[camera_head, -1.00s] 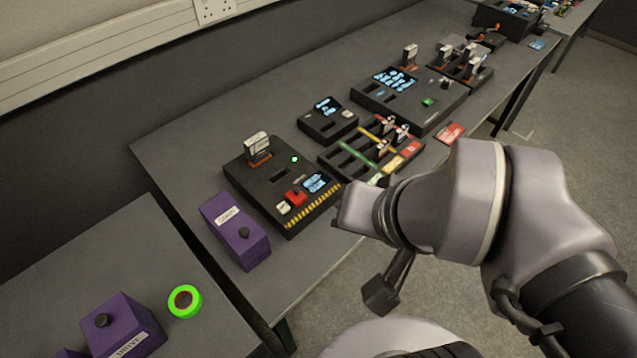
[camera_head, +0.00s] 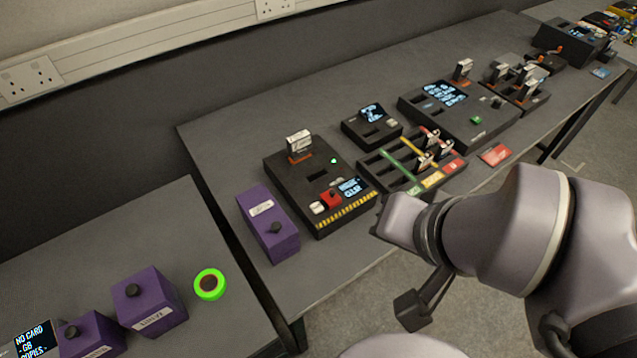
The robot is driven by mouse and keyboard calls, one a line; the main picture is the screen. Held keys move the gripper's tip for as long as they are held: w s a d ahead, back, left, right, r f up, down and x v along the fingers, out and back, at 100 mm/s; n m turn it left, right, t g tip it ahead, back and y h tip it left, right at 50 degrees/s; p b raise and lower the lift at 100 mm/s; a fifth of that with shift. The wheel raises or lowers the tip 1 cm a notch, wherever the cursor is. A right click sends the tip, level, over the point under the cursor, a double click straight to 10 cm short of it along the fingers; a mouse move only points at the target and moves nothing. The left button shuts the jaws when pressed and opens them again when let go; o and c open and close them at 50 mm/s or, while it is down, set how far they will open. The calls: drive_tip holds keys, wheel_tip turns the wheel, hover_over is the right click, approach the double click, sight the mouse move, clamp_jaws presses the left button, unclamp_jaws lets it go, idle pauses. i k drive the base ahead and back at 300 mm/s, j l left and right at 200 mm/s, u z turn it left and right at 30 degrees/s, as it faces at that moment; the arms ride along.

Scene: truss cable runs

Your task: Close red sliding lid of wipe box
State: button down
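The black box with yellow-and-black hazard stripes (camera_head: 345,212) is the likely wipe box. It sits near the front edge of the table, left of my arm. A small red piece (camera_head: 331,198) is on its top, between a white button and a lit blue screen. I cannot tell whether this piece is the sliding lid, or whether it is open or shut. My arm (camera_head: 500,230) comes in from the lower right, its near end beside the box's right front corner. A dark part (camera_head: 413,311) hangs below it, possibly my gripper; its fingers are not clear.
A purple box (camera_head: 268,222) stands just left of the striped box. A rack with several levers (camera_head: 412,165) and a red card (camera_head: 495,155) lie to the right. A lower table at left holds more purple boxes (camera_head: 149,298) and a green ring (camera_head: 209,284). A gap separates the tables.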

sight(332, 198)
drive_tip(key=i+l+u, duration=0.1)
drive_tip(key=i+l, duration=0.6)
drive_tip(key=l, duration=0.1)
